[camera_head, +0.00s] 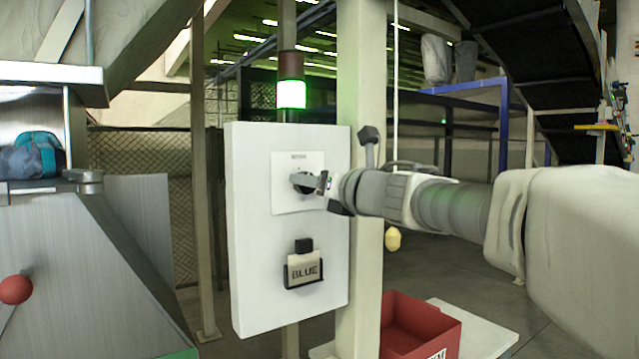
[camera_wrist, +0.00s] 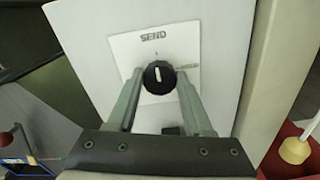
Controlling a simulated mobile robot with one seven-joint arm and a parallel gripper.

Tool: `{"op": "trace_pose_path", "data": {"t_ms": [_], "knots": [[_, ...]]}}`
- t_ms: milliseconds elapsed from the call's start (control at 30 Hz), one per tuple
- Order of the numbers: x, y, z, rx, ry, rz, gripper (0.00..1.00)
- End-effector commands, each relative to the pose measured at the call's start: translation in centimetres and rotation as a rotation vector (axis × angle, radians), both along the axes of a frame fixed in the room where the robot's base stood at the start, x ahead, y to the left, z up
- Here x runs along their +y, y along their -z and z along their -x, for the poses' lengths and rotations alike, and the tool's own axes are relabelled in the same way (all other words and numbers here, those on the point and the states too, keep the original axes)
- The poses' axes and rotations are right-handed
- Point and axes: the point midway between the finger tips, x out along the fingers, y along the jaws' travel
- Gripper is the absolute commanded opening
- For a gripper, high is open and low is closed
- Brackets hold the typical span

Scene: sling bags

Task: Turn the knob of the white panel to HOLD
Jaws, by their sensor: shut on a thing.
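The white panel (camera_head: 250,230) stands upright on a post in the middle of the head view. Its round black knob (camera_wrist: 158,75) sits on a white label plate in the wrist view. The knob's white pointer line is about upright, toward the tick below the word SEND (camera_wrist: 153,37). A small, blurred word (camera_wrist: 187,68), apparently HOLD, is printed right of the knob. My gripper (camera_head: 321,182) reaches the panel from the right. Its two fingers flank the knob left and right and are shut on it. The fingers partly hide the knob in the head view.
A card reading BLUE (camera_head: 304,268) sits in a black holder lower on the panel. A stack light (camera_head: 291,93) glows green above. A yellow pull-cord end (camera_head: 393,239) hangs right of the post. A red bin (camera_head: 425,325) stands below. A metal machine (camera_head: 80,265) stands left.

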Motion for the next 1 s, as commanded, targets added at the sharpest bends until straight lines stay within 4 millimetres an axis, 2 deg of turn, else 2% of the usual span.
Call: {"op": "trace_pose_path", "data": {"t_ms": [267, 467, 1000], "knots": [[-0.01, -0.06, 0.01, 0.017, 0.000, -0.023, 0.00], [-0.04, -0.14, -0.01, 0.072, 0.000, -0.105, 0.00], [-0.13, -0.17, -0.07, 0.345, 0.000, -0.509, 0.00]]}}
